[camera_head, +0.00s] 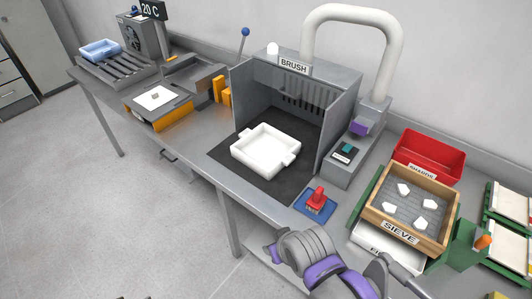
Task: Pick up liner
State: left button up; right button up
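Nothing in the camera_head view is labelled as a liner, and I cannot tell which piece it is. A flat white sheet (151,100) with a small grey piece on it lies on a grey plate at the left. Pale flat sheets (513,203) lie in green-edged holders at the right edge. My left gripper is out of view.
The BRUSH booth (340,84) with its white hose stands behind the dish. A red brush (317,197) rests on a blue pad. The wooden SIEVE (447,194) holds several white pieces before a red bin (430,152). A light-blue tray (100,49) sits far left. Floor at left is clear.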

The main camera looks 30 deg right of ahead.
aim_at(151, 101)
jog(key=i+j, duration=0.2)
jog(key=i, duration=0.3)
jog(key=i+j, duration=0.2)
jog(key=i, duration=0.3)
jog(key=i+j, duration=0.2)
jog(key=i, duration=0.3)
jog(key=i+j+u, duration=0.1)
jog(key=i+j, duration=0.15)
jog(key=i, duration=0.25)
jog(key=i+j, duration=0.15)
jog(key=i, duration=0.35)
